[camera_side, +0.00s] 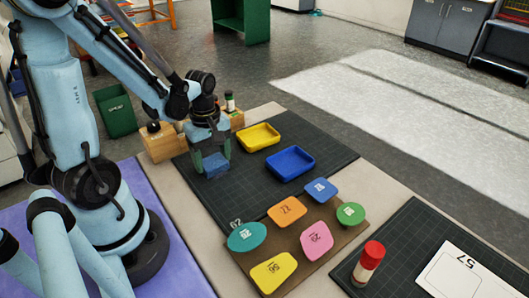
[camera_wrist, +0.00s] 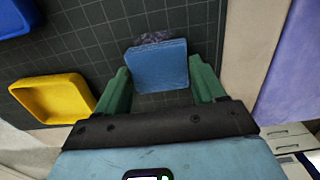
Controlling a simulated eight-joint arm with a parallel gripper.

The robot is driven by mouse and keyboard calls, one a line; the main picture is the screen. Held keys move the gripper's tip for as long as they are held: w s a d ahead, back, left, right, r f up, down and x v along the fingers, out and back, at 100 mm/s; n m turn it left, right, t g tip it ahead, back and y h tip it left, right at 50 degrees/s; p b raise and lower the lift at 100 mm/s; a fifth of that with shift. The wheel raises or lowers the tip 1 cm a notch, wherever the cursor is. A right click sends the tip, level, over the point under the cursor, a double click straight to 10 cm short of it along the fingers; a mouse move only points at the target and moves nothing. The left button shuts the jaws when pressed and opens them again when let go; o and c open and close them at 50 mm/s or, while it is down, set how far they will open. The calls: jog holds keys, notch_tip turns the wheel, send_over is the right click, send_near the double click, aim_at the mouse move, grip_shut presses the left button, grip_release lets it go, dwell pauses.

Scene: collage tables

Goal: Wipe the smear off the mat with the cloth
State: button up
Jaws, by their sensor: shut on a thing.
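The blue cloth (camera_wrist: 158,66), a flat square pad, is between the two green fingers of my gripper (camera_wrist: 160,82), which is shut on it. In the side view the cloth (camera_side: 215,166) is low at the left part of the dark gridded mat (camera_side: 235,186), under my gripper (camera_side: 211,150). I cannot tell for sure whether it touches the mat. A dark purplish smear (camera_wrist: 153,37) shows on the mat just past the cloth's far edge in the wrist view. The cloth may hide part of it. I cannot make out the smear in the side view.
A yellow tray (camera_side: 258,138) and a blue tray (camera_side: 290,164) stand on the mat. Wooden blocks (camera_side: 158,146) with small bottles stand behind my gripper. Several coloured numbered tiles lie on a brown board (camera_side: 345,234). A red-capped bottle (camera_side: 368,262) stands at the front right.

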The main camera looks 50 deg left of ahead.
aim_at(221, 176)
jog(key=shift+d+f, duration=0.1)
jog(key=shift+d, duration=1.7)
jog(key=shift+c, duration=0.5)
jog(key=shift+a, duration=2.25)
jog(key=shift+d+r, duration=0.1)
jog(key=shift+r, duration=2.4)
